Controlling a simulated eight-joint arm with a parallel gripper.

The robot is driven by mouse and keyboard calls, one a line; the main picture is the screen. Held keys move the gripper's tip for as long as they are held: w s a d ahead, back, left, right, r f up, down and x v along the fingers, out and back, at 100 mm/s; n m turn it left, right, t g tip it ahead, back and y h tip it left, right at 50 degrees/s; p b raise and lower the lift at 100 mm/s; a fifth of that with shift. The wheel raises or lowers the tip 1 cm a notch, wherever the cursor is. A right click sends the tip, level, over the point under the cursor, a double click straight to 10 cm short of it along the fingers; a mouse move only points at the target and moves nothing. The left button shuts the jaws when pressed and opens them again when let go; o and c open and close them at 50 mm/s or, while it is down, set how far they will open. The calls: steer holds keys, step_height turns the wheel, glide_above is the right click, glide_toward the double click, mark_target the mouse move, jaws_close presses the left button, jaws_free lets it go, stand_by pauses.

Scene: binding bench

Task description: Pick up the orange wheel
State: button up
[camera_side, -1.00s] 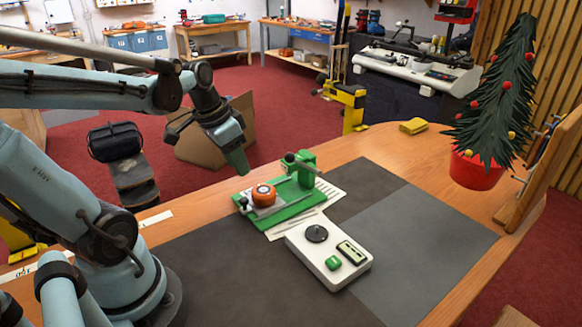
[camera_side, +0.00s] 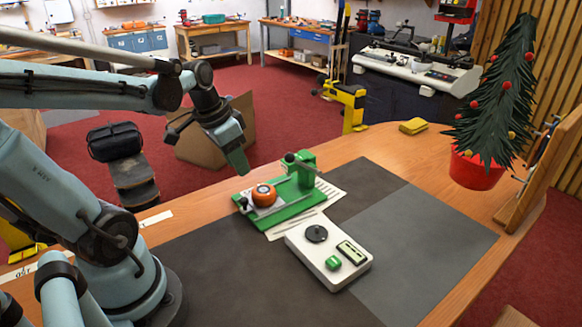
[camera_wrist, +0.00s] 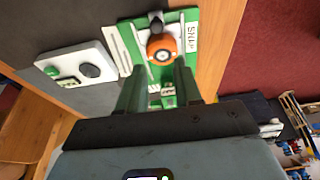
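The orange wheel (camera_side: 264,195) lies on a green fixture (camera_side: 301,209) with a metal rail and a raised green block at its far end. The wheel also shows in the wrist view (camera_wrist: 163,47), with a pale centre. My gripper (camera_side: 240,168) hangs above and to the left of the wheel in the side view, apart from it. In the wrist view the two fingers of my gripper (camera_wrist: 157,80) are spread with an empty gap between them. The wheel appears just beyond the fingertips. The fingers hide part of the fixture.
A white device (camera_side: 303,261) with a black dial and green button sits in front of the fixture. A small potted tree (camera_side: 475,172) and a yellow block (camera_side: 413,126) stand toward the right and back of the bench. The grey mat (camera_side: 415,242) on the right is clear.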

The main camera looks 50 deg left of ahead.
steer(key=o, duration=1.1)
steer(key=r+m+g, duration=0.1)
steer(key=m+g, duration=0.1)
steer(key=g, duration=0.1)
glide_above(264, 190)
steer(key=shift+f, duration=5.7)
